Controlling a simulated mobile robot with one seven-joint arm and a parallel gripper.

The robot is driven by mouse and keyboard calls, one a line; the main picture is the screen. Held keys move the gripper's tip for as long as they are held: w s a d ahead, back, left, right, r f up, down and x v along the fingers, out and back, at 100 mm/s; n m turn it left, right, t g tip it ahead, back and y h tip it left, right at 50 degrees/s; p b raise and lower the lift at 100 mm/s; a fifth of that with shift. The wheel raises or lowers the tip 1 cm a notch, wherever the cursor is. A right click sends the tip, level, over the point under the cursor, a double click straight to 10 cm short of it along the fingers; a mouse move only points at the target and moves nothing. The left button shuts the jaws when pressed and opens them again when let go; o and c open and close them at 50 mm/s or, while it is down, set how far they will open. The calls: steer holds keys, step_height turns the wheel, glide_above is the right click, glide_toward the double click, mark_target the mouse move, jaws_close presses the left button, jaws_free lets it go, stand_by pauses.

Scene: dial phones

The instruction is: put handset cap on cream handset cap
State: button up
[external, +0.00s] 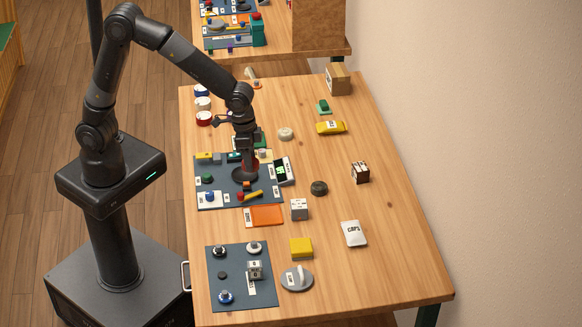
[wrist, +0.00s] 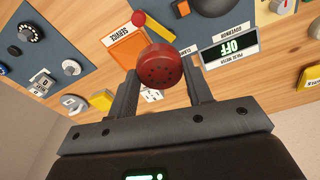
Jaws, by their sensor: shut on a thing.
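My gripper (wrist: 160,77) is shut on a red round handset cap (wrist: 160,66), whose face has small dark holes. In the external view my gripper (external: 248,172) is over the blue-grey panel (external: 215,180), and the red cap (external: 249,164) shows only as a small patch at the fingers. The cap is held in the air, apart from the panel as far as the wrist view shows. A cream round piece (external: 286,133) lies on the table behind and right of the panel; it is too small to tell whether it is the cream handset cap. No cream cap shows clearly in the wrist view.
An orange card (external: 266,215), a dark round piece (external: 319,188), a printed cube (external: 299,209) and a yellow block (external: 302,247) stand nearby. The table's right side is mostly clear.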

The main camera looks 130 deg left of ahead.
steer(key=s+a+n, duration=0.2)
steer(key=a+n, duration=0.2)
steer(key=a, duration=0.6)
steer(key=n+y, duration=0.1)
steer(key=n, duration=0.3)
glide_above(286, 131)
steer(key=d, duration=0.1)
steer(key=shift+g, duration=0.4)
step_height(286, 131, down, 6)
steer(key=shift+d+r, duration=0.1)
steer(key=shift+r, duration=0.1)
steer(key=shift+s+a+f, duration=0.1)
steer(key=shift+a+f, duration=0.25)
steer(key=shift+a, duration=0.05)
steer(key=shift+f, duration=1.9)
steer(key=shift+f, duration=0.15)
steer(key=o, duration=1)
